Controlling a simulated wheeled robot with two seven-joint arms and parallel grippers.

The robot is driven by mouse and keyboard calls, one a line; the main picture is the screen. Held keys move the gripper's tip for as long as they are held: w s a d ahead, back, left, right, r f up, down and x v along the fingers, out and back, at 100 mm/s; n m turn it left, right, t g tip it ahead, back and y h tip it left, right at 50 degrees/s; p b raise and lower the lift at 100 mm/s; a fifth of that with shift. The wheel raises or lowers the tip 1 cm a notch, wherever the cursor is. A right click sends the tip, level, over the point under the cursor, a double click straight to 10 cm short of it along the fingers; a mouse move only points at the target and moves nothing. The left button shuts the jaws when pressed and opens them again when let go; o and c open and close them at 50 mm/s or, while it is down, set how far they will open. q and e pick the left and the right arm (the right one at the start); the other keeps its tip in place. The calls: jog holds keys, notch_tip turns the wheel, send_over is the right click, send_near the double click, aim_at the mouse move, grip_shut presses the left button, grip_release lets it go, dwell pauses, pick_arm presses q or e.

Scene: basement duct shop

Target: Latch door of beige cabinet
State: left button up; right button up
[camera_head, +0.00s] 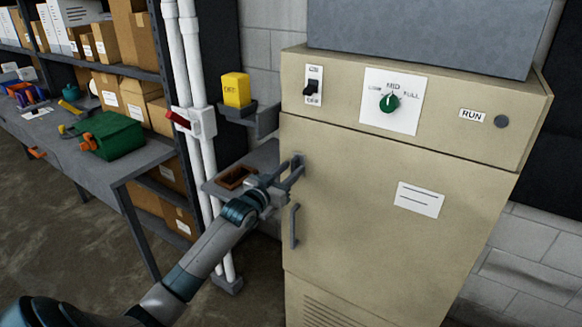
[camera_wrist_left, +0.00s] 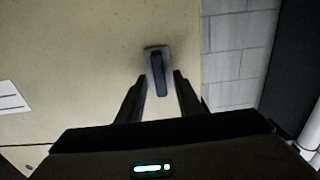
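The beige cabinet (camera_head: 480,120) stands at the right in the head view, its door (camera_head: 375,255) looking flush with the frame. A grey latch lever (camera_wrist_left: 158,73) sits near the door's edge in the wrist view. In the head view the latch is partly hidden by my left gripper (camera_head: 291,172). The gripper is open at the door's left edge. In the wrist view its two fingertips (camera_wrist_left: 159,82) stand on either side of the lever's lower end; I cannot tell whether they touch it. A grey pull handle (camera_head: 294,226) is just below. My right gripper is not in view.
Above the door are a black switch (camera_head: 312,87), a green dial (camera_head: 389,102) and a RUN label (camera_head: 472,115). Left of the cabinet are a yellow block (camera_head: 236,90) on a bracket, a small shelf with a brown tray (camera_head: 236,177), white pipes (camera_head: 194,60) and a workbench (camera_head: 62,150).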

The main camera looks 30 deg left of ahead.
pick_arm(q)
jog(key=shift+w, duration=0.4)
grip_shut()
